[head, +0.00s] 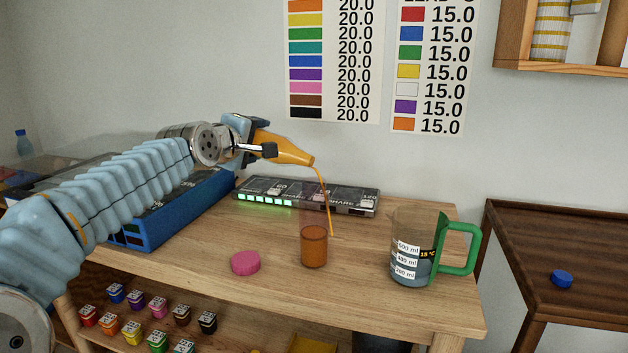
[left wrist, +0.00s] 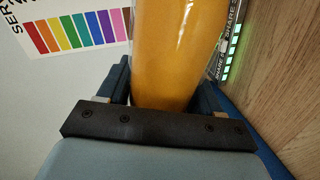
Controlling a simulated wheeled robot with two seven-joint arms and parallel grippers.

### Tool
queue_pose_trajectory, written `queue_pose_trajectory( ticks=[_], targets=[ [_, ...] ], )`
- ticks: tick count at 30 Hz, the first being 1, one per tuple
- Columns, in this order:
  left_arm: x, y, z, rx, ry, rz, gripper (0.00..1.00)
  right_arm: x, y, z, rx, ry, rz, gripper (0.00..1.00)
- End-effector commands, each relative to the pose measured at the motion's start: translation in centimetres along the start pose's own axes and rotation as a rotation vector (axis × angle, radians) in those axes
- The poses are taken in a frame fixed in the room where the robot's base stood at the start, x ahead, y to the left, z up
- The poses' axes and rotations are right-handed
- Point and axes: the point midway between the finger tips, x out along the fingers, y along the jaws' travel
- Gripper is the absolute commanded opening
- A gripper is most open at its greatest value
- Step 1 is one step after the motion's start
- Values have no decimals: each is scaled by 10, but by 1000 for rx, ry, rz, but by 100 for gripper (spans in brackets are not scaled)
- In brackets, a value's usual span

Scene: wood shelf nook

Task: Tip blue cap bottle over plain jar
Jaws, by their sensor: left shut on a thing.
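My left gripper (head: 262,150) is shut on an uncapped bottle of orange liquid (head: 286,150), tipped with its mouth down to the right. A thin orange stream runs from its mouth toward a clear plain jar (head: 314,247) standing upright on the wooden bench. The jar holds orange-brown liquid. The stream's lower end shows at the jar's right edge; I cannot tell whether it lands inside. The bottle's orange body (left wrist: 178,50) fills the space between the fingers in the left wrist view. A loose blue cap (head: 562,278) lies on the dark side table. My right gripper is out of view.
A pink lid (head: 245,263) lies left of the jar. A measuring jug with a green handle (head: 414,250) stands to its right. A dark panel with green lights (head: 300,196) lies behind, and a blue case (head: 180,210) at left. Small colored pots fill the shelf below.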

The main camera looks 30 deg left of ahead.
Motion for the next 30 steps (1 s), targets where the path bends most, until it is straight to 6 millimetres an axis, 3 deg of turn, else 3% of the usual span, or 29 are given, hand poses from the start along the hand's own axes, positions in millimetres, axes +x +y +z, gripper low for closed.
queue_pose_trajectory(
  ticks=[30],
  targets=[
    [-3,14,1,101,22,2,10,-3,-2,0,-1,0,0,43]
  ],
)
